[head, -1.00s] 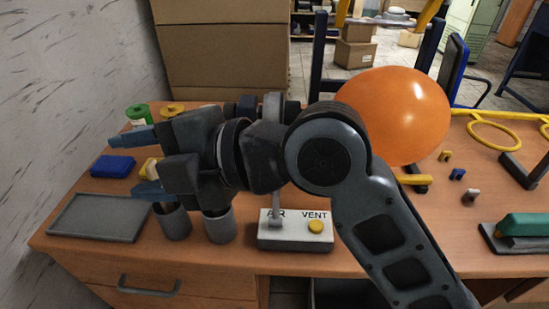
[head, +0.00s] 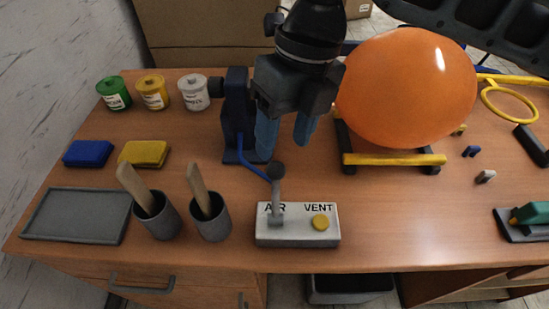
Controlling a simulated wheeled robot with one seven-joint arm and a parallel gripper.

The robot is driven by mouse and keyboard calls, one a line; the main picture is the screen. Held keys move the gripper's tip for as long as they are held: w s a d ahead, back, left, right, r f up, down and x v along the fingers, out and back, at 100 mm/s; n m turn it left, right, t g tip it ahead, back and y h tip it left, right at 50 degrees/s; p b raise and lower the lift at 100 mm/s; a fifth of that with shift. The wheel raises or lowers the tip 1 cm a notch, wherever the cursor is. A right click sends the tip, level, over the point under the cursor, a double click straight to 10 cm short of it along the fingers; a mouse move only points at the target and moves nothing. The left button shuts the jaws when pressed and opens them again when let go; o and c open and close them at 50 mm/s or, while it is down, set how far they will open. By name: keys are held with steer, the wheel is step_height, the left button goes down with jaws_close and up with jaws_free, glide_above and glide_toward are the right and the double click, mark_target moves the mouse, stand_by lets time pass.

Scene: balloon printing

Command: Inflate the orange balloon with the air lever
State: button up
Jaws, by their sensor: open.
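The orange balloon (head: 405,88) is large and round, right of my gripper and above a stand with a yellow bar (head: 394,159). The air lever (head: 277,185) stands upright with a dark round knob on the left of a white box (head: 298,229) marked AIR and VENT. A yellow button (head: 320,222) sits under VENT. My gripper (head: 286,142) points down, open, with blue fingers behind and above the lever knob. I see nothing between the fingers. A dark blue post (head: 236,118) stands left of the gripper, and a blue tube runs from it toward the lever.
Two grey cups (head: 157,218) with wooden handles stand left of the box. Three jars (head: 153,92), blue (head: 88,153) and yellow (head: 143,153) pads and a grey tray (head: 76,215) are further left. A yellow ring (head: 510,102) and a green-handled tool (head: 531,213) lie right.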

mark_target(278, 163)
steer(key=f, duration=0.2)
steer(key=a+f, duration=0.1)
steer(key=f, duration=0.1)
steer(key=f+p, duration=0.1)
steer(key=f, duration=0.2)
steer(key=shift+s+a+f, duration=0.1)
steer(key=shift+s+a, duration=0.05)
steer(key=shift+s, duration=0.25)
steer(key=shift+c, duration=0.3)
jaws_close()
